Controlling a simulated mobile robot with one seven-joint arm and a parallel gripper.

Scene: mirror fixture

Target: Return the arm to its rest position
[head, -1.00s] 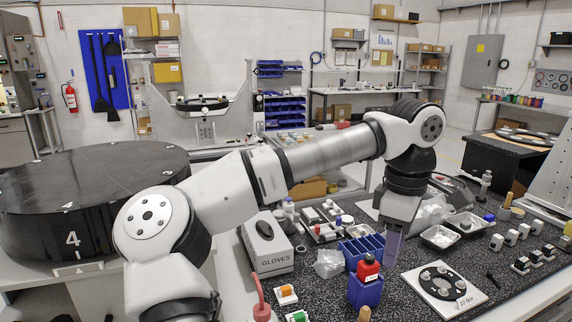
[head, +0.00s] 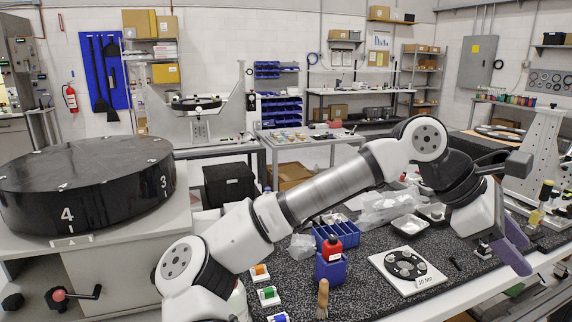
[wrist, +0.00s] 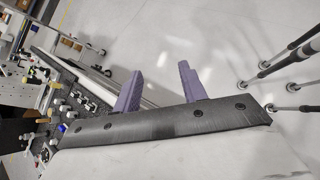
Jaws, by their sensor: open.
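My arm stretches across the head view from the lower left to the right, raised over the speckled black bench (head: 375,288). My gripper (head: 518,245) is at the right, above the bench's right part, with purple fingers. In the wrist view my gripper (wrist: 158,82) shows its two purple fingers spread apart with nothing between them. Behind the fingers the wrist view shows pale floor, with the bench edge to the left.
A red-capped bottle (head: 333,248) stands in a blue holder (head: 331,270). A white plate with a black disc (head: 405,264) lies nearby. A blue bin (head: 340,232) and trays (head: 408,226) are behind. A black drum (head: 90,185) stands left. Tripod-like legs (wrist: 285,75) show right.

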